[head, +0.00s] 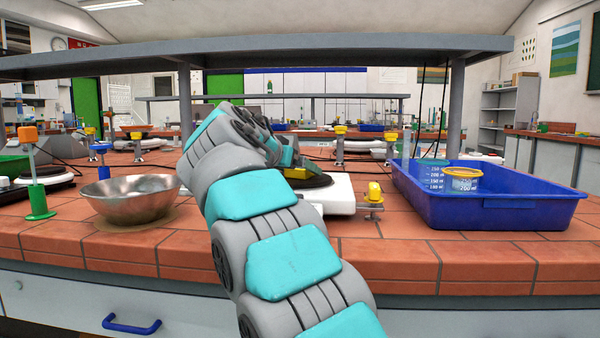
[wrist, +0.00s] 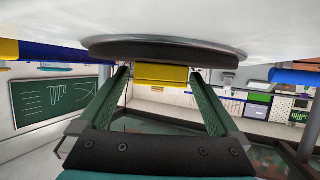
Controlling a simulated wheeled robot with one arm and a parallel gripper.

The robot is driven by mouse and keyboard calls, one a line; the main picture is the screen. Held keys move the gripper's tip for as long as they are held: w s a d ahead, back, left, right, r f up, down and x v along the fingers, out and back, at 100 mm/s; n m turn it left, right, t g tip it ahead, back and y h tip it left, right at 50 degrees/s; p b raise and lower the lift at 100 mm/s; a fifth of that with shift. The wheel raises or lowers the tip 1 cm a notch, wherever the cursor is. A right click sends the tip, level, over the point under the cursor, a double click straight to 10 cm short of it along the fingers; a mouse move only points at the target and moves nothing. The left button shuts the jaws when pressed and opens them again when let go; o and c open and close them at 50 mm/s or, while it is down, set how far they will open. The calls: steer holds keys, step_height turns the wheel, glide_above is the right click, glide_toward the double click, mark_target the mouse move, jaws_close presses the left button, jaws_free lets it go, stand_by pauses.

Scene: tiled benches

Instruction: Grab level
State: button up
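The level seems to be the small yellow block (head: 296,173) on the dark round plate of a white hotplate (head: 338,196). Most of it is hidden behind my arm and gripper in the head view. In the wrist view, which looks upside down, the yellow block (wrist: 162,76) lies between my green fingertips, against the dark disc (wrist: 165,50). My gripper (wrist: 161,72) is open, with a narrow gap on each side of the block. In the head view my gripper (head: 285,152) is at the hotplate, mostly hidden by my wrist.
A metal bowl (head: 130,203) stands left of my arm on the tiled bench (head: 400,262). A blue tray (head: 490,215) holding a beaker and a yellow-rimmed tub (head: 462,180) is at right. A yellow gas tap (head: 374,193) stands beside the hotplate. A grey shelf (head: 270,50) spans above.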

mark_target(297, 167)
steer(key=c, duration=1.4)
steer(key=shift+r, duration=0.2)
steer(key=shift+r+p, duration=0.5)
steer(key=shift+r, duration=0.95)
steer(key=shift+r, duration=0.1)
